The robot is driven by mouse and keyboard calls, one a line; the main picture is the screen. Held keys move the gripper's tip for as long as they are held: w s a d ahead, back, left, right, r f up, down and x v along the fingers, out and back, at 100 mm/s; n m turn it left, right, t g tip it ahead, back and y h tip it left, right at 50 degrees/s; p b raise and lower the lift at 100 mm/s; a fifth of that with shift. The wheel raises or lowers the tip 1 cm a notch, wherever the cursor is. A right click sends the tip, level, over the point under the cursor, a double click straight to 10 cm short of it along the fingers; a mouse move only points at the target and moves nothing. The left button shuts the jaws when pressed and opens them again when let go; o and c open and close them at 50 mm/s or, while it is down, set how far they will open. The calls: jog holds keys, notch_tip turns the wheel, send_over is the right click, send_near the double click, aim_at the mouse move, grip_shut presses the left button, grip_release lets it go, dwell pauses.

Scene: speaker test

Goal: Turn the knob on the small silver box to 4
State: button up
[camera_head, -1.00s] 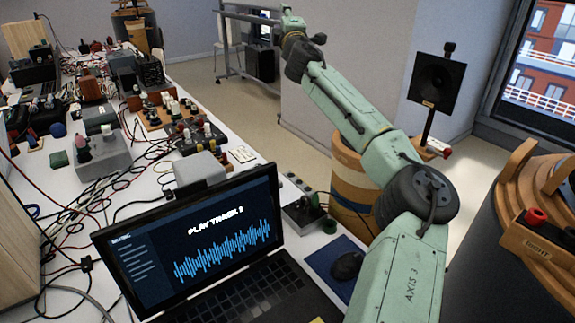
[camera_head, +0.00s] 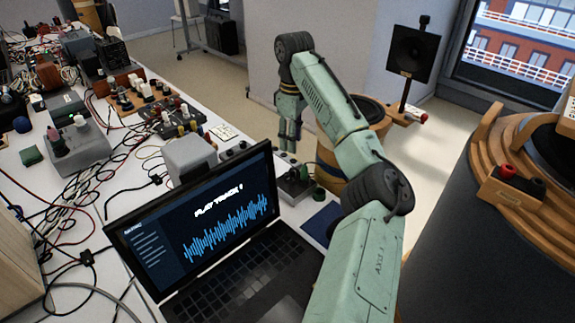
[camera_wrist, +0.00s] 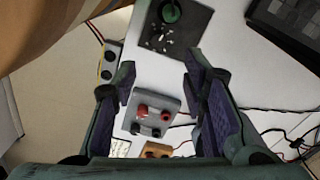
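A small silver-grey box (camera_head: 190,158) stands on the table behind the laptop; I see no knob on its visible faces. A wider grey box with knobs (camera_head: 80,150) stands farther left. In the wrist view, a grey box with red and black knobs or terminals (camera_wrist: 152,115) shows between my fingers and below them. I cannot tell surely which is the task's box, and no dial numbers are readable. My gripper (camera_wrist: 158,72) is open and empty, its fingers wide apart. In the head view my gripper (camera_head: 287,138) hangs by the table's right edge.
The open laptop (camera_head: 215,230) stands in front. A dark box with a green knob (camera_head: 295,183) lies beside it, near my gripper, and in the wrist view (camera_wrist: 185,35). Cables and several electronics crowd the table's left. A large wooden-ringed drum (camera_head: 470,250) stands at right.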

aim_at(292, 169)
notch_tip(292, 169, down, 10)
jog(key=shift+f, duration=0.2)
dwell(0.3)
grip_shut()
